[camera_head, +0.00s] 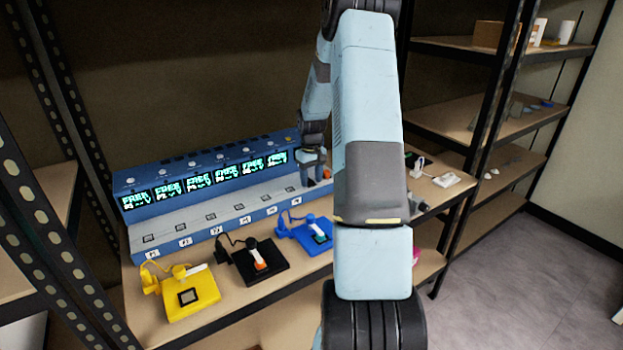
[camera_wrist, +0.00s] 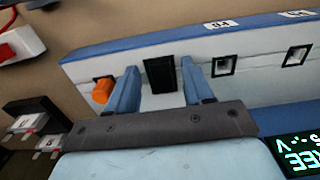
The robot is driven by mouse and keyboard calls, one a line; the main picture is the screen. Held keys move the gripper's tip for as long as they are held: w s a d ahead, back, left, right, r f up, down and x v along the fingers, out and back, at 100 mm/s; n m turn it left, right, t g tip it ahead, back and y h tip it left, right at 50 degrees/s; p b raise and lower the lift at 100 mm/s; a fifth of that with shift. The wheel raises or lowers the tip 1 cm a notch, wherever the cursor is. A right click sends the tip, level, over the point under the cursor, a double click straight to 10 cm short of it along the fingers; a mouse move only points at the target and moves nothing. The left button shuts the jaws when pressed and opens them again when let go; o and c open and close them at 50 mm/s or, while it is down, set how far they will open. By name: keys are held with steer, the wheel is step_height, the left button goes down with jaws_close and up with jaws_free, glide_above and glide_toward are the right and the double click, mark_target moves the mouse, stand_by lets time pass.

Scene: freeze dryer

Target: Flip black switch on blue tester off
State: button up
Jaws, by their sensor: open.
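The blue tester (camera_head: 195,165) is a long blue and grey unit on the shelf, with a row of lit displays and numbered slots. In the wrist view its grey face (camera_wrist: 270,85) appears upside down. The black switch (camera_wrist: 160,75) is a dark rectangle on this face, between the two fingers of my gripper (camera_wrist: 160,82). The fingers are open and hold nothing; whether either touches the switch is unclear. In the head view my gripper (camera_head: 315,178) is at the tester's right end, and the switch cannot be made out there.
An orange knob (camera_wrist: 103,90) sits beside one finger. A yellow device (camera_head: 190,300), a black one (camera_head: 262,265) and a blue one (camera_head: 308,235) stand in front of the tester. A white item (camera_head: 447,179) lies to the right. Dark metal posts frame the shelf.

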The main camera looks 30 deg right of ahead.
steer(key=shift+f, duration=0.15)
jaws_close()
stand_by(0.4)
